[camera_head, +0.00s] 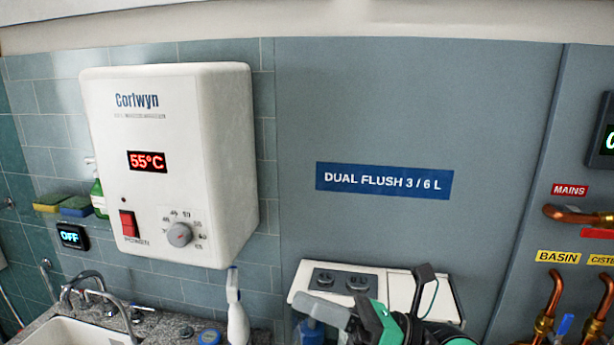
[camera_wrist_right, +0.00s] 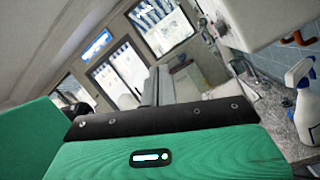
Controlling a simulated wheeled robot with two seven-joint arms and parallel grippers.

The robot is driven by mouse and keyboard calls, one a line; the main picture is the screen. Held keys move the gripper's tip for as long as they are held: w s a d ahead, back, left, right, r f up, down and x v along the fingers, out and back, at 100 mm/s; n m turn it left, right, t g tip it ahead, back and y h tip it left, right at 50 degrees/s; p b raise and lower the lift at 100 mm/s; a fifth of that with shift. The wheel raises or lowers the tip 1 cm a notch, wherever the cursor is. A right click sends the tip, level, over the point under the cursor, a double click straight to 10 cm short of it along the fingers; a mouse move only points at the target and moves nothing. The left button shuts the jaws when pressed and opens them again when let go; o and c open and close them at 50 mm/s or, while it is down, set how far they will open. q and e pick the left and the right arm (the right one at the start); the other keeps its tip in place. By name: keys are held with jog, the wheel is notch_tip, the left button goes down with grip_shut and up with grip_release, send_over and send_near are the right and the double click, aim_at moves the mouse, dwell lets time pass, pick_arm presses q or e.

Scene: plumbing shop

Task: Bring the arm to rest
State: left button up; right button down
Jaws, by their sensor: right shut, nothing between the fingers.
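My right gripper (camera_head: 316,306) is at the bottom of the head view, in front of the cistern. Its grey fingers are together and empty. The green and black parts of my right arm (camera_head: 385,325) are beside it, cut off by the lower edge. The right wrist view is largely filled by my own green and black housing, and no fingertips show there. My left gripper is in neither view.
A white water heater (camera_head: 190,100) reading 55°C hangs on the left wall above the sink (camera_head: 70,332). A white spray bottle (camera_head: 237,318) stands on the counter. The white cistern (camera_head: 400,290) is behind my gripper. Copper pipes (camera_head: 550,300) line the right.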

jog(key=w+d+m+t+h, duration=0.2)
jog(key=d+m+t+h, duration=0.3)
jog(key=m+t, duration=0.55)
jog(key=w+d+m+t+h, duration=0.3)
jog(key=d+m+t, duration=0.4)
jog(key=m, duration=0.6)
jog(key=w+d+f+m+h, duration=0.2)
jog(key=d+f+m+h, duration=0.3)
jog(key=f+m+h, duration=0.45)
jog(key=s+d+f+m+g+h, duration=0.2)
jog(key=d+f+m+g+h, duration=0.15)
jog(key=f, duration=0.35)
jog(key=s+d+f+m+g+h, duration=0.25)
jog(key=f+m, duration=0.25)
jog(key=f, duration=0.3)
jog(key=s+a+f+m+g+y, duration=0.1)
jog(key=s+f+m+g+y, duration=0.2)
jog(key=s+f+g, duration=1.25)
jog(key=s+f+t, duration=0.1)
jog(key=s+f, duration=0.1)
jog(key=f, duration=1.5)
jog(key=s+f+t, duration=0.1)
jog(key=s+f, duration=0.2)
jog(key=f, duration=1.3)
jog(key=s+d+f+g, duration=0.1)
jog(key=s+d+f, duration=0.2)
jog(key=s+f, duration=1.5)
jog(key=shift+s+d+h, duration=0.2)
jog(key=shift+h, duration=0.15)
